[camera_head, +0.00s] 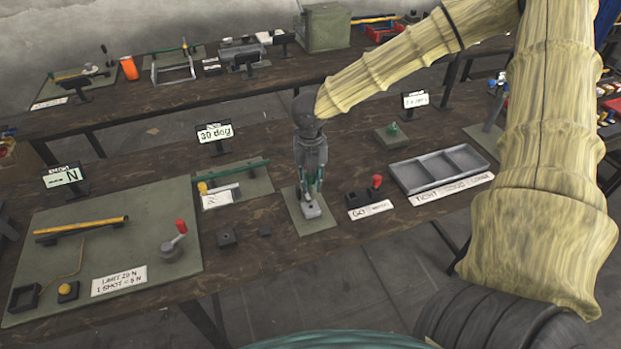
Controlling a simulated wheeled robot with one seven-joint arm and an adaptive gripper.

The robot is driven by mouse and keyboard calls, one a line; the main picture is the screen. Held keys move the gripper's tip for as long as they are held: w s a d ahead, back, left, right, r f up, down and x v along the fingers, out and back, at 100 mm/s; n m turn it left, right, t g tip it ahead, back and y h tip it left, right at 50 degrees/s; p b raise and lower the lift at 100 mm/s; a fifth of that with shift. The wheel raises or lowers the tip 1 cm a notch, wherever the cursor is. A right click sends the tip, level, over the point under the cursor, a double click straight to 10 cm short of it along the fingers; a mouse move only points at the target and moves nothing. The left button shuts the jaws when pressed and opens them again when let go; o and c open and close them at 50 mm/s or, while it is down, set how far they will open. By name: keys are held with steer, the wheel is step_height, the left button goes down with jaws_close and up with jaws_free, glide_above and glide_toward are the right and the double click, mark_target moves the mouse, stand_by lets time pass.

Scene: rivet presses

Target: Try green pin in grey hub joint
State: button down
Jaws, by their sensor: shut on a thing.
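My gripper (312,190) points straight down over a small green mat (296,212) near the middle of the front bench. It is shut on a small part between its fingertips, too small and covered to identify for sure. Right under the fingertips is a light grey block (313,211), which looks like the grey hub joint. I cannot tell whether the held part touches it or enters it. A small green pin-like piece (393,129) stands upright on a green plate (385,138), to the right and farther back.
A grey three-compartment tray (412,187) and a dark block with a red knob (376,183) stand right of the mat. Left are a lever fixture (232,189), a large green board (130,270) and small dark blocks (227,238). A second bench (150,95) is behind.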

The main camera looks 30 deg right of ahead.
mark_target(311, 194)
steer(key=shift+r+p, duration=0.1)
steer(key=shift+p, duration=0.3)
steer(key=shift+f+b, duration=1.1)
steer(key=shift+f, duration=1.65)
steer(key=shift+p, duration=0.35)
steer(key=shift+f+b, duration=0.6)
steer(key=shift+f, duration=0.45)
steer(key=shift+r, duration=0.2)
stand_by(0.9)
steer(key=shift+r+p, duration=2.65)
steer(key=shift+r, duration=0.2)
steer(key=shift+a+f, duration=0.1)
steer(key=shift+a, duration=0.05)
